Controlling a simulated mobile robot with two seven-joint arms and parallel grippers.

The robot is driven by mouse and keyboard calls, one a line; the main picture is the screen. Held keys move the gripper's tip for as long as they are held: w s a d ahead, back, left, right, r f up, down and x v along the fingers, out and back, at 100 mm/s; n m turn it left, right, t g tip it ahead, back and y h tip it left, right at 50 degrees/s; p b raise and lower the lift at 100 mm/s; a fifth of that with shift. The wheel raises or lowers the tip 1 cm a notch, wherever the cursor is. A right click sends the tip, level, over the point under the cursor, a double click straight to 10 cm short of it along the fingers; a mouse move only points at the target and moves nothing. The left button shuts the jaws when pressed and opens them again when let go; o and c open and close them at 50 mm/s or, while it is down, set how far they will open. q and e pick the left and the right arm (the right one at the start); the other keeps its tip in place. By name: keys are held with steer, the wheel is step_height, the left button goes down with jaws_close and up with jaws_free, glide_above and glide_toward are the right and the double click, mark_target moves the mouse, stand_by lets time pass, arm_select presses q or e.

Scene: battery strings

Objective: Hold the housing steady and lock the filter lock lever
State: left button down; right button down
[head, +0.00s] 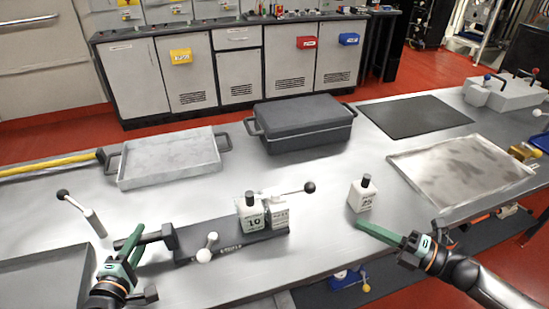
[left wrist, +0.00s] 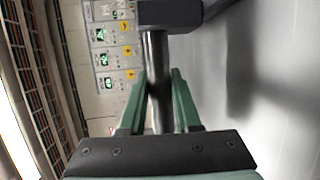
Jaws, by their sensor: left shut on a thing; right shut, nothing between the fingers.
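The housing is a dark grey base (head: 195,241) on the table, with a dark side handle (head: 150,238) at its left end. White blocks, one marked 10 (head: 251,214), sit in its right part. A short lever with a white ball (head: 205,255) stands at its front left; a rod with a black ball (head: 309,187) points right from the blocks. I cannot tell which is the filter lock lever. My left gripper (head: 133,241) is shut on the handle, whose dark bar (left wrist: 157,100) is between the green fingers in the left wrist view. My right gripper (head: 385,234) is shut, empty and apart from the housing.
A white block marked 25 (head: 362,197) stands between the housing and my right gripper. A grey tray (head: 170,178), a dark lidded case (head: 303,131), a black mat (head: 413,116) and a worn metal plate (head: 460,170) surround it. Another black-knobbed lever (head: 82,212) stands at left.

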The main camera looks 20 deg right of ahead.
arm_select(q)
steer(key=shift+s+a+f, duration=0.1)
steer(key=shift+a+f, duration=0.05)
steer(key=shift+f, duration=0.35)
steer(key=c, duration=0.7)
jaws_free()
steer(key=shift+c, duration=0.2)
steer(key=shift+o, duration=1.1)
steer(key=shift+r, duration=0.2)
steer(key=v, duration=1.1)
steer(key=shift+s+a+r, duration=0.15)
steer(key=shift+s, duration=0.2)
